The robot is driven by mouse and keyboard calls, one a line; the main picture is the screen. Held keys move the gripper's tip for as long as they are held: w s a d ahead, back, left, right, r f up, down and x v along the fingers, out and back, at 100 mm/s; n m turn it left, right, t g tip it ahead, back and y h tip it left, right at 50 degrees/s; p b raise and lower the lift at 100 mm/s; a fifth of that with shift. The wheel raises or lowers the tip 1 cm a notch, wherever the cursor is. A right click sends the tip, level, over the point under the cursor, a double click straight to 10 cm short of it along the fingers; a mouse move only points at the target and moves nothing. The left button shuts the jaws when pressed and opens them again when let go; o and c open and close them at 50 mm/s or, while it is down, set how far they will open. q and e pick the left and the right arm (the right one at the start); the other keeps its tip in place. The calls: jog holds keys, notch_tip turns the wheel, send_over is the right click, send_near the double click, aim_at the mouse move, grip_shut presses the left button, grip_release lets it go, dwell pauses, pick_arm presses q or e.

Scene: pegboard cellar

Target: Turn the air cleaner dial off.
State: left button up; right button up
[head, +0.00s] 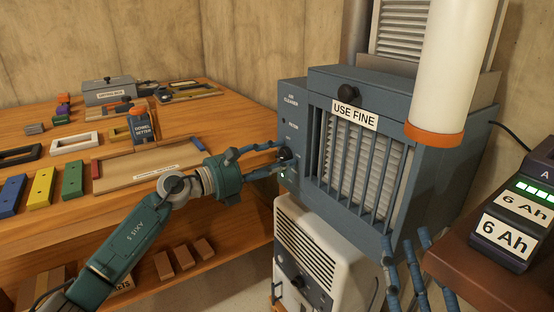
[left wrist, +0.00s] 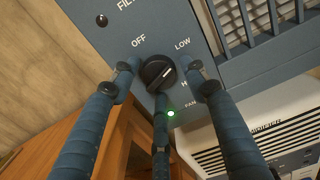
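The air cleaner (head: 290,120) is a blue-grey box with a dial panel on its left side. Its black dial (left wrist: 158,73) shows in the left wrist view, with OFF at its upper left, LOW at its upper right and a partly covered H label at right. My right gripper (head: 405,243) is low at right, fingers apart and empty.
A wooden bench (head: 225,110) with trays and coloured blocks stands at left. A white unit (head: 320,250) sits below the air cleaner. A white duct with an orange collar (head: 435,134) is in front of it. A battery charger (head: 510,225) stands on a brown surface at right.

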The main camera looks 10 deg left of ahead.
pick_arm(q)
jog(key=c, duration=0.7)
jog(key=shift+f, duration=0.15)
pick_arm(e)
jog(key=shift+w+f+g, duration=0.25)
jog(key=shift+f+g, duration=0.05)
jog(key=shift+f, duration=0.1)
